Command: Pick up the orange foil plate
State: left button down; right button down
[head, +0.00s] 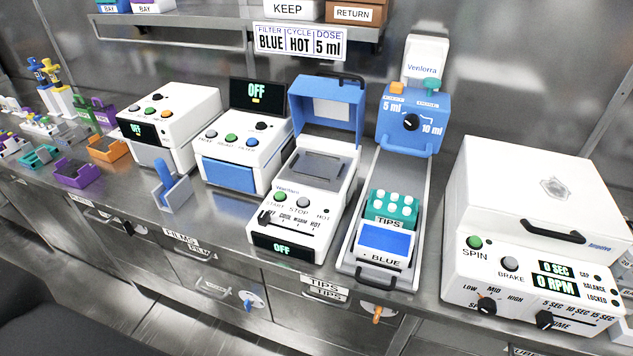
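I cannot make out a plate that is clearly orange foil. An orange open tray-like piece (108,150) sits on the steel bench at the left, between a purple one (77,173) and the white device with an OFF display; I cannot tell whether it is a plate or a holder. Neither of my grippers is in view.
The steel bench (225,207) carries a teal piece (40,157), a blue-grey stand (172,187), white OFF devices (243,147), an open-lidded heater (305,205), a blue dispenser (412,115) with tips rack (391,208) and BLUE box (384,243), and a centrifuge (535,230). Labelled drawers lie below.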

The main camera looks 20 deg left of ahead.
aim_at(108, 148)
jog(key=u, duration=2.7)
jog(key=i+u, duration=0.1)
jog(key=i, duration=3.15)
